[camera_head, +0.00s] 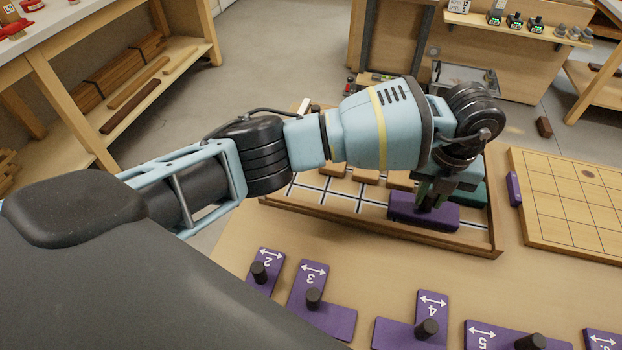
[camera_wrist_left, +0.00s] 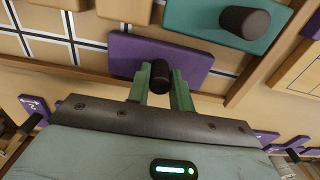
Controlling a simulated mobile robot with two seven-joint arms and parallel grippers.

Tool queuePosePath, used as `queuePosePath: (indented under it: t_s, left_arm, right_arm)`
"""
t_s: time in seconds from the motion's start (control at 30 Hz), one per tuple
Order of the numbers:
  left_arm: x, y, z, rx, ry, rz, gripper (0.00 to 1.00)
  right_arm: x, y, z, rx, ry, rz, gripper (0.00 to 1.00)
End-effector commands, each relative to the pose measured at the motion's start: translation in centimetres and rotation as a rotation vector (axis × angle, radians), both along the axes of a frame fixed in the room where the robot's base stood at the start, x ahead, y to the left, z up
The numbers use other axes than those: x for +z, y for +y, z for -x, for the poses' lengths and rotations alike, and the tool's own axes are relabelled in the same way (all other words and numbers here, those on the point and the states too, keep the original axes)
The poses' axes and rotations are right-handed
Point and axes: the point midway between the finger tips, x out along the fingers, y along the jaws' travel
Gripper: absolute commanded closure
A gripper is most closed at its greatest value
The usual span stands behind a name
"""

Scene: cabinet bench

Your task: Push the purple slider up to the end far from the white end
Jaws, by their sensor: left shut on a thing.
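The purple slider (camera_head: 408,210) lies in the shallow wooden tray (camera_head: 460,245), along the near side at its right part. In the wrist view the slider (camera_wrist_left: 122,55) shows its upright black knob (camera_wrist_left: 160,73). My left gripper (camera_head: 433,197) reaches down from above. Its two green fingers (camera_wrist_left: 160,92) stand on either side of the knob, shut on it. A white piece (camera_head: 304,105) shows at the far left edge of the tray. My arm hides much of the tray's middle. My right gripper is not in view.
A teal slider (camera_head: 479,190) with a black knob (camera_wrist_left: 246,21) lies just behind the purple one. Wooden blocks (camera_head: 365,176) stand in the tray to its left. Several numbered purple pieces (camera_head: 322,315) lie in front, and a gridded board (camera_head: 570,205) lies to the right.

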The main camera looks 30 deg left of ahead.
Motion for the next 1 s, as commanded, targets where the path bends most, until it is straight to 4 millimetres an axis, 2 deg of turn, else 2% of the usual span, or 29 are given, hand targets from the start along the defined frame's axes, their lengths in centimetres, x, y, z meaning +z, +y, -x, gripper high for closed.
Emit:
queuePosePath:
  t_s: [0.33, 1.0]
  left_arm:
    - [-0.1, -0.3, -0.1, -0.001, 0.0, 0.001, 0.91]
    - [-0.1, -4.2, -1.1, -0.002, -0.001, 0.002, 0.91]
  right_arm:
    - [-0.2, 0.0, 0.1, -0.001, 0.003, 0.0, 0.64]
    - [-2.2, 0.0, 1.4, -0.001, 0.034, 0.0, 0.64]
